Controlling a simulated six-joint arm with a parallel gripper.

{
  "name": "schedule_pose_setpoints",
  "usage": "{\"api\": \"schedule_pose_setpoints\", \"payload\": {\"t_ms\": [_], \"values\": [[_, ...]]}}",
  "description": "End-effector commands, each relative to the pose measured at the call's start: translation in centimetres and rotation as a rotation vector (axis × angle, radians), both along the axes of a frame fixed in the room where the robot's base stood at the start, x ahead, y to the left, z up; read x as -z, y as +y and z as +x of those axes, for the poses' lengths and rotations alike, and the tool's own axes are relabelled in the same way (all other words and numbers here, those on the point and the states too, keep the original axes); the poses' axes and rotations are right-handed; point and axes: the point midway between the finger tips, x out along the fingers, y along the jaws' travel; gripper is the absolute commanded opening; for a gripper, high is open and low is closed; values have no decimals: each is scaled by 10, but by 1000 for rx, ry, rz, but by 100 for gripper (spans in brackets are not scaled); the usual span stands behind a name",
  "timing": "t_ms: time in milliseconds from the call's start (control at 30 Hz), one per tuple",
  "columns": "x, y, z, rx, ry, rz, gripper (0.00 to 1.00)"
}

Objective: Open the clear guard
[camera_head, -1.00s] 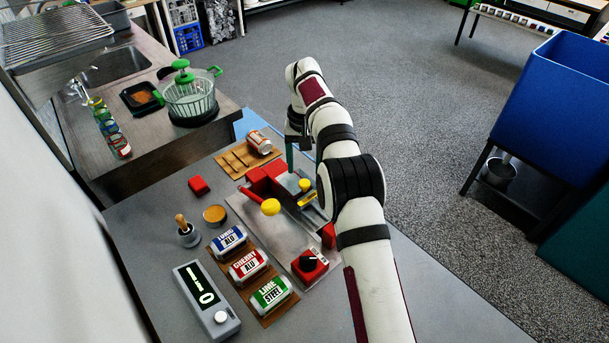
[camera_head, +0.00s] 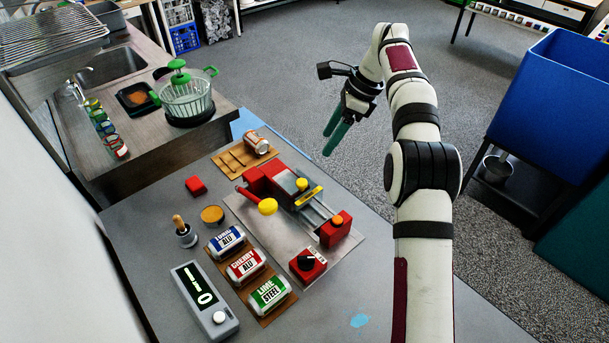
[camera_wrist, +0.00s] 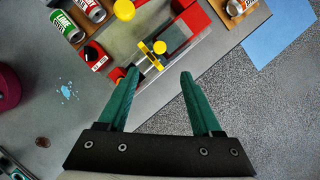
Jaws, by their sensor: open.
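A red can-crusher-like machine (camera_head: 268,180) stands on a grey plate on the table, with a yellow ball-ended lever (camera_head: 267,206), a yellow knob (camera_head: 301,185) and a yellow bar (camera_head: 309,196) beside two metal rails. A clear guard cannot be made out with certainty; the yellow bar may be its handle. The yellow bar also shows in the wrist view (camera_wrist: 151,54). My gripper (camera_head: 331,144) has green fingers and is open and empty. It hangs beyond the table's far right edge, apart from the machine. In the wrist view my gripper (camera_wrist: 159,76) points towards the rails.
Three labelled cans, blue (camera_head: 227,240), red (camera_head: 246,265) and green (camera_head: 270,294), lie on a wooden rack in front of the machine. Another can (camera_head: 257,143) lies on a board behind it. A red block with an orange button (camera_head: 336,228) stands at the rails' end.

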Motion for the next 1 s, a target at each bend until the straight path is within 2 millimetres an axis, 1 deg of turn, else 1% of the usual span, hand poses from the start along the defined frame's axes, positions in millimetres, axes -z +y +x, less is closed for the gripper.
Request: {"api": "schedule_pose_setpoints", "payload": {"t_ms": [67, 300, 400, 500, 633, 867, 900, 967, 1000], "values": [[17, 7, -2, -4, 4, 0, 66], [85, 36, -2, -7, 2, -3, 66], [108, 45, -1, -7, 3, -3, 66], [124, 52, -1, -8, 0, -3, 66], [134, 56, -1, -6, -1, -3, 66], [136, 57, -1, -6, -1, -3, 66], [136, 57, -1, -7, -2, -3, 64], [136, 57, -1, -7, -2, -3, 54], [136, 57, -1, -7, -2, -3, 46]]}}
